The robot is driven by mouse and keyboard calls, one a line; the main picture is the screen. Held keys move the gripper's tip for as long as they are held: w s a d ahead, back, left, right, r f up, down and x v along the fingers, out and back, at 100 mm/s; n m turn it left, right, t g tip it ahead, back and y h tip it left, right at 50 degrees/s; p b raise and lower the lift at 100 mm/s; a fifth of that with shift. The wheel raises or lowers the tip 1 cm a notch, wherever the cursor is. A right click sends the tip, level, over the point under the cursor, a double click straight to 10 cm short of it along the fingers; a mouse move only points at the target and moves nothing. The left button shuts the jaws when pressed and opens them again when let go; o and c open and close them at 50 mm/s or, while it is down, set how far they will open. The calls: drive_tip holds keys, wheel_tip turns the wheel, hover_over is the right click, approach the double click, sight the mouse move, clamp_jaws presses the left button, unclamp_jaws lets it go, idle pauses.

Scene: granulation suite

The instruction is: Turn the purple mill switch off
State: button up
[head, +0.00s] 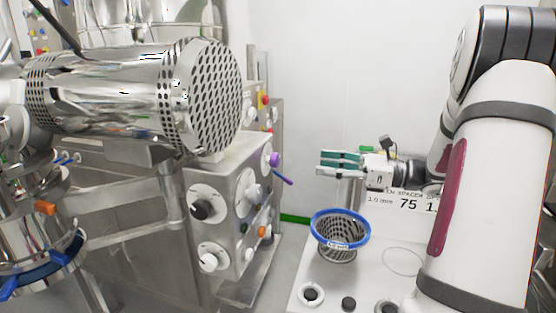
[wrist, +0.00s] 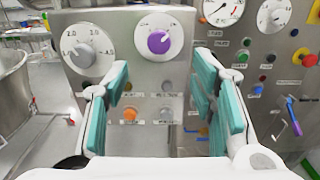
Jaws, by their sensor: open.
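The purple mill switch (wrist: 159,41) is a round knob on a white dial, near the top middle of a steel panel in the wrist view. A pale pointer mark on it leans to the upper right. In the head view a purple knob (head: 274,160) sticks out at the right edge of the steel cabinet. My gripper (wrist: 166,95) has teal finger pads, spread wide and empty, with the purple knob ahead and above the gap between them. In the head view my gripper (head: 322,163) points left toward the cabinet, apart from it.
A white dial with a grey knob (wrist: 82,50) sits left of the purple one. An orange button (wrist: 130,114) and grey button (wrist: 166,114) are below. A blue handle (wrist: 293,116) juts out at right. A blue-rimmed mesh basket (head: 341,229) stands below my gripper.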

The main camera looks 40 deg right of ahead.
sight(278, 159)
drive_tip(key=p+x, duration=0.1)
drive_tip(key=x, duration=1.1)
drive_tip(key=shift+a, duration=0.1)
drive_tip(key=shift+c, duration=0.2)
drive_tip(key=c, duration=1.1)
